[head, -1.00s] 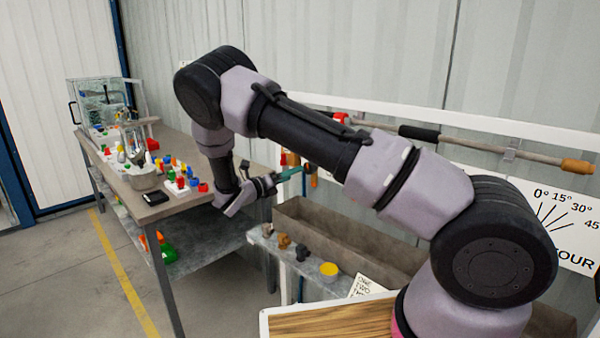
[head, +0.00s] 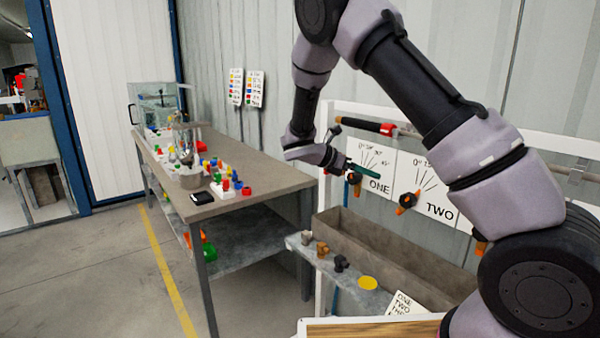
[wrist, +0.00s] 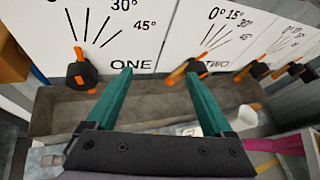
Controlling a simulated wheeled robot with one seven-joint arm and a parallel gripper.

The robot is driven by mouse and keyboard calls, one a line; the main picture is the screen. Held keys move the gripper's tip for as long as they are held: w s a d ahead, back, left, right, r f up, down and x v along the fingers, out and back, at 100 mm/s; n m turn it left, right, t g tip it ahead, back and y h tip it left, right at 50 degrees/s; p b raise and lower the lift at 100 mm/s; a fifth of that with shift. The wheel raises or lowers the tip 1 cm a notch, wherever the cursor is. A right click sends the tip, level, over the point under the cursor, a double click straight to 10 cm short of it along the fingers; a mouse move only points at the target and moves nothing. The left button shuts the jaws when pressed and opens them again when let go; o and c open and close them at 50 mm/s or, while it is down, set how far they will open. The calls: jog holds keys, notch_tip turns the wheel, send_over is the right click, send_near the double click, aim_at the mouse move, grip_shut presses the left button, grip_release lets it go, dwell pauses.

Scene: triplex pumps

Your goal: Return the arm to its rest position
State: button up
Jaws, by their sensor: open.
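My arm arches across the right half of the head view. My gripper (head: 360,176) is in front of the white dial board, close to the panel marked ONE (head: 376,186) in that view. In the wrist view my gripper (wrist: 158,88) shows two green fingers spread wide apart, with nothing between them. The orange-and-black knob of dial ONE (wrist: 82,72) is left of the fingers. The gap between the gripper and the board is hard to judge.
A long grey trough (head: 385,255) runs below the board. A narrow shelf (head: 335,266) holds several small fittings and a yellow disc (head: 368,283). A workbench (head: 270,181) with coloured parts stands at the left. The floor (head: 110,270) in front is clear.

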jog(key=s+d+r+m+g+y, duration=0.1)
jog(key=s+d+r+m+y, duration=0.25)
jog(key=s+r+m, duration=0.3)
jog(key=s+d+r+m+g+y, duration=0.2)
jog(key=s+d+r+m+y, duration=0.1)
jog(key=s+r+m+y, duration=0.3)
jog(key=s+a+r+m+t+y, duration=0.1)
jog(key=s+r+m+t+y, duration=0.1)
jog(key=s+r+m, duration=0.3)
jog(key=s+r+m+t+y, duration=0.3)
jog(key=s+r+m+t, duration=0.1)
jog(key=s+m, duration=0.6)
jog(key=shift+s+a+r+t, duration=0.3)
jog(key=shift+s+a+r, duration=0.1)
jog(key=shift+s+r, duration=0.3)
jog(key=shift+f, duration=0.1)
